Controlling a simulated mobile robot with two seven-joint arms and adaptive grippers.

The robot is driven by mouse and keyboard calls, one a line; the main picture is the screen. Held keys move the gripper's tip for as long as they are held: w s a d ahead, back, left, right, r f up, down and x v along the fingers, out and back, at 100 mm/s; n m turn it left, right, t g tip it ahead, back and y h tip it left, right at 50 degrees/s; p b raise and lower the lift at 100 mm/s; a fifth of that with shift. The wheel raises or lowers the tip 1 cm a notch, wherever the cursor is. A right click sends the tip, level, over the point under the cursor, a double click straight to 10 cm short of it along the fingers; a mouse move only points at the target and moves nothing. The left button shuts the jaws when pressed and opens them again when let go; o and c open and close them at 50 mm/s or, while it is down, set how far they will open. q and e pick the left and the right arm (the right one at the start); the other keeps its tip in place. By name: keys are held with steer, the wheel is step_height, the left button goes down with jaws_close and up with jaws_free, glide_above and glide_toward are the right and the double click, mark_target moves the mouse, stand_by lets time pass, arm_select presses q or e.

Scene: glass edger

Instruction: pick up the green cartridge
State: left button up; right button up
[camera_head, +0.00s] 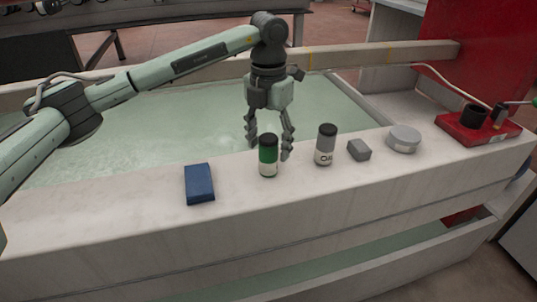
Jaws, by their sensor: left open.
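The green cartridge (268,156) is a small upright cylinder with a dark cap, a green body and a pale lower band. It stands on the pale ledge (330,187) at the front. My left gripper (268,145) points down, open, with its fingers just behind the cartridge in the picture. One finger shows to the left of the cartridge and the other to its right. My right gripper is not in view.
A blue block (199,183) lies left of the cartridge. To the right stand a grey-and-white cylinder (325,145), a grey block (359,150), a round grey tin (403,138) and a red tray (476,129). A basin of pale green water (180,137) lies behind the ledge.

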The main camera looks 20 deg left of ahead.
arm_select(q)
steer(key=shift+f, duration=0.55)
steer(key=shift+c, duration=0.6)
steer(key=c, duration=1.3)
steer(key=shift+o, duration=0.2)
steer(key=shift+r, duration=0.1)
